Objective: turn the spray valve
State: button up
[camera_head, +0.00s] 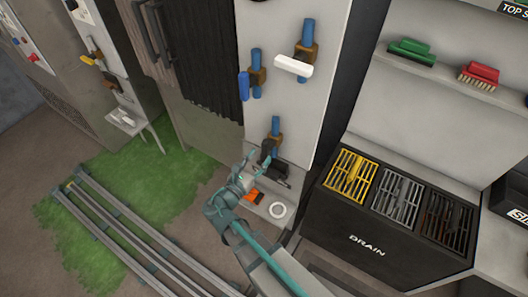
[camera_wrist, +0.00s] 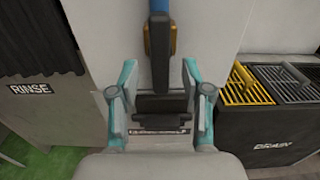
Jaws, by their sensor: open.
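Three valves are on the pale panel in the head view. The lowest has a black lever (camera_head: 266,150), a brass body and a blue pipe (camera_head: 276,124). The upper two have a blue lever (camera_head: 244,86) and a white lever (camera_head: 293,66). No spray label is legible. My gripper (camera_head: 257,163) is at the lowest valve. In the wrist view my open gripper (camera_wrist: 158,92) has its fingers apart, with the dark lever (camera_wrist: 160,64) hanging between and just above them in the picture. Whether a finger touches it, I cannot tell. A black block (camera_wrist: 160,105) shows between the fingers.
A black drain box (camera_head: 385,221) with yellow, grey and brown grates stands to the right. A small shelf below the lowest valve holds a white ring (camera_head: 277,210) and an orange item (camera_head: 253,196). A dark curtain (camera_head: 203,60) hangs left. Rails (camera_head: 140,240) run along the floor.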

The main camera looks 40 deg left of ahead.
jog(key=s, duration=0.7)
jog(key=shift+s+d, duration=0.2)
jog(key=shift+s, duration=0.1)
jog(key=shift+m, duration=0.3)
jog(key=w+d+f+m+g+h, duration=0.2)
jog(key=d+f+m+g+h, duration=0.5)
jog(key=d+f+m+g, duration=1)
jog(key=s+d+f+m+g+y, duration=0.2)
jog(key=s+d+f+m, duration=0.2)
jog(key=d, duration=0.7)
jog(key=s+d+f+m+g+y, duration=0.2)
jog(key=d+f+m, duration=0.5)
jog(key=d, duration=0.4)
jog(key=s+d+f+m+g+y, duration=0.2)
jog(key=s+d+f+m, duration=0.4)
jog(key=d, duration=0.5)
jog(key=shift+s+d+m+g, duration=0.25)
jog(key=shift+s+m+g, duration=0.25)
jog(key=shift+m+g, duration=0.5)
